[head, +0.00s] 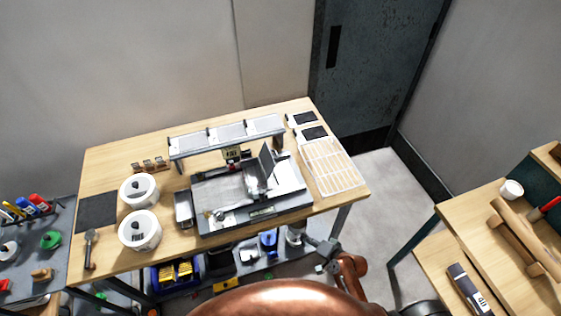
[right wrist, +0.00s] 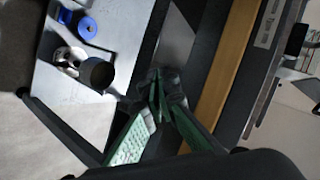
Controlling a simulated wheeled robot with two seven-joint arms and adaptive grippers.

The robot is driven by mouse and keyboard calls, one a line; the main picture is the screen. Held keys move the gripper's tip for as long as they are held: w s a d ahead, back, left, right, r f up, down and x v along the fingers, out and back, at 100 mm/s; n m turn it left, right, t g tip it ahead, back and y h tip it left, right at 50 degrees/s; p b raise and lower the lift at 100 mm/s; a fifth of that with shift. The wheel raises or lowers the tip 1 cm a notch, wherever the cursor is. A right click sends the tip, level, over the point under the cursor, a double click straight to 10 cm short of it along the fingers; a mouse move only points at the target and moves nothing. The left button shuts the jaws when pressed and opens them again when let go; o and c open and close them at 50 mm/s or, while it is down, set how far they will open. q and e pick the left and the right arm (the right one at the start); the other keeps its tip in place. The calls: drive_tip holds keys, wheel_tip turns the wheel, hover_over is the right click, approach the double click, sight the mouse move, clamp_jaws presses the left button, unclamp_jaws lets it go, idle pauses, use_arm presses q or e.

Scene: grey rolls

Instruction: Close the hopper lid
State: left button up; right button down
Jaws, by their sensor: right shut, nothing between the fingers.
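The grey machine (head: 240,212) sits on the wooden table. A dark flat panel, which looks like the hopper lid (head: 267,163), stands raised and tilted at the small hopper (head: 256,182) on the machine's right half. My right gripper (head: 322,249) is in front of the table's front edge and apart from the lid, over the lower shelf's right end. In the right wrist view my right gripper's green-padded fingers (right wrist: 157,82) are together with nothing between them. That view does not clearly show the lid. My left gripper is not in view.
A raised grey rack (head: 226,137) stands behind the hopper. A white wire tray (head: 332,165) lies to its right. Two white rolls (head: 140,230) stand at left. The wooden table edge (right wrist: 228,70) and a lower shelf with a blue spool (right wrist: 87,27) are close to my right gripper.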

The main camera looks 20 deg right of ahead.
drive_tip(key=w+a+r+m+t+y+p, duration=0.1)
drive_tip(key=w+r, duration=0.1)
drive_tip(key=r, duration=0.5)
drive_tip(key=w+a+r+m+t, duration=0.1)
drive_tip(key=w+r+m+t, duration=0.15)
drive_tip(key=r, duration=0.45)
drive_tip(key=m+t, duration=0.4)
drive_tip(key=m, duration=0.3)
approach(275, 159)
drive_tip(key=s+d+f, duration=0.2)
drive_tip(key=s+d, duration=0.1)
drive_tip(key=d, duration=0.1)
drive_tip(key=shift+h, duration=0.4)
drive_tip(key=w+a+r+p, duration=0.1)
drive_tip(key=w+a, duration=0.1)
drive_tip(key=w, duration=0.1)
drive_tip(key=w+a+p, duration=0.2)
drive_tip(key=w, duration=0.1)
drive_tip(key=w+a+r+p, duration=0.1)
drive_tip(key=w+a, duration=0.1)
drive_tip(key=w, duration=0.1)
drive_tip(key=shift+w+r+p, duration=0.25)
drive_tip(key=shift+r+p, duration=0.05)
drive_tip(key=shift+p, duration=0.05)
